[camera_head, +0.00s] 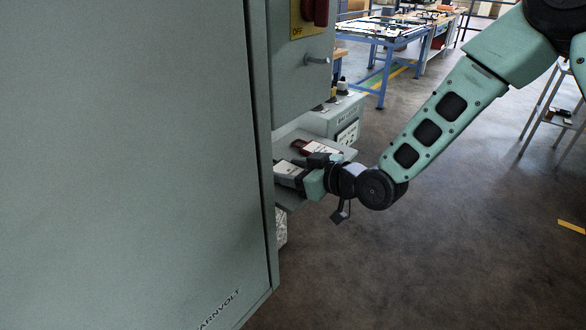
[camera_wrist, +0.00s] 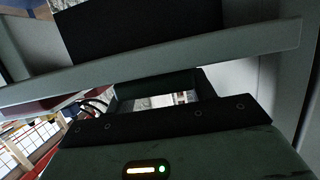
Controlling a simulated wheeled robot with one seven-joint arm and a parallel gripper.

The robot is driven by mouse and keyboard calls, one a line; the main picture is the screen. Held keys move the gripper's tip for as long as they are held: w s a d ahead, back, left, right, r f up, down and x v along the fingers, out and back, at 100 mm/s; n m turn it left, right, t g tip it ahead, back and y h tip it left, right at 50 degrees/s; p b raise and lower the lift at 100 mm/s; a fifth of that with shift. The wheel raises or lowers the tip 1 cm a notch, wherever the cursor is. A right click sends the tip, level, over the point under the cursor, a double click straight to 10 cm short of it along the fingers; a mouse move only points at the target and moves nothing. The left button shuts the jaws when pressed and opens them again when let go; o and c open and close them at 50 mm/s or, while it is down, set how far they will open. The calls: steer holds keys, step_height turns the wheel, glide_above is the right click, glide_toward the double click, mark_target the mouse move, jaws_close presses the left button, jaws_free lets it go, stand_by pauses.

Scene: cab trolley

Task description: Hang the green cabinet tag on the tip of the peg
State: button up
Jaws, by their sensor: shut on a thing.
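My gripper (camera_head: 293,175) reaches left over a low shelf beside the big grey-green cabinet door. It is shut on what looks like the green cabinet tag, whose pale face (camera_head: 288,168) shows at the fingers with dark marks. The door edge and fingers hide part of it. In the wrist view, a dark green strip (camera_wrist: 155,88) shows between the black fingers, poorly lit. The peg (camera_head: 317,60) is a short metal stub on the grey panel below the red switch, above and apart from my gripper.
A red tag (camera_head: 302,146) with a white label lies on the shelf (camera_head: 345,154), close behind my gripper. The cabinet door (camera_head: 140,150) fills the left side. A grey box (camera_head: 345,115) stands behind. Open floor (camera_head: 450,240) lies to the right.

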steer(key=shift+d, duration=0.1)
steer(key=shift+f+b, duration=0.35)
steer(key=o, duration=1)
steer(key=shift+r, duration=0.1)
steer(key=shift+r+p, duration=0.1)
steer(key=shift+p, duration=0.35)
steer(key=p+v, duration=0.1)
steer(key=v, duration=1.2)
steer(key=shift+s+r, duration=0.1)
steer(key=shift+r, duration=0.1)
